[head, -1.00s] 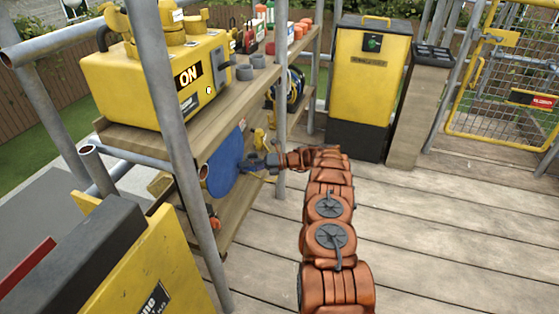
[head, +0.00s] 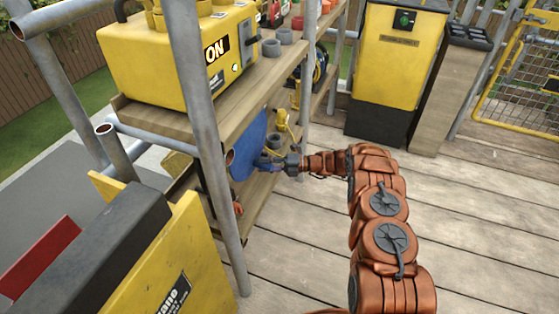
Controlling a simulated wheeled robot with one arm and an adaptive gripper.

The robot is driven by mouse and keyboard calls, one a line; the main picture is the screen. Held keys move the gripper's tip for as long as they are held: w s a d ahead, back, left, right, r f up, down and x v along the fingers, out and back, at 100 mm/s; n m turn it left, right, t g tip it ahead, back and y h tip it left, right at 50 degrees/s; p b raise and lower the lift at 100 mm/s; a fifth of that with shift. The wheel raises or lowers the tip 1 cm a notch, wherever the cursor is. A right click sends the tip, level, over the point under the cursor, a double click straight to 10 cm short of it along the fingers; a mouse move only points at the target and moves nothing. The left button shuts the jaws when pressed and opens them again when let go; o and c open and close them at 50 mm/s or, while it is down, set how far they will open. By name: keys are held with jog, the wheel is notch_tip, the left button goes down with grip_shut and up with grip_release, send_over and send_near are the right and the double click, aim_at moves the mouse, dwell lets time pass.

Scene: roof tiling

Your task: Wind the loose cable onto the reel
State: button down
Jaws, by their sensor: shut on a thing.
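The blue reel (head: 246,146) stands upright at the side of the wooden shelf, below the yellow machine, partly behind a grey scaffold pole. My gripper (head: 270,163) is at the reel's right, lower side, reached in from the right. Its jaws are shut at the reel, on what seems to be its handle; the exact grip is too small to make out. I cannot make out the loose cable clearly.
A yellow machine (head: 180,60) sits on the shelf (head: 240,98). Scaffold poles (head: 207,150) stand close left of the reel. A yellow cabinet (head: 400,50) stands behind. The plank floor (head: 480,230) at right is clear.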

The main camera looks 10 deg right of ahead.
jog(key=shift+s+a+f, duration=0.2)
jog(key=shift+f, duration=0.05)
jog(key=c, duration=1.2)
grip_release()
jog(key=o, duration=0.3)
jog(key=shift+w+d+r, duration=0.1)
jog(key=shift+d, duration=0.5)
jog(key=d, duration=0.3)
jog(key=s+d, duration=0.1)
jog(key=d, duration=0.3)
jog(key=s+d, duration=0.1)
jog(key=d, duration=0.2)
jog(key=shift+d+r, duration=0.15)
jog(key=shift+d, duration=0.25)
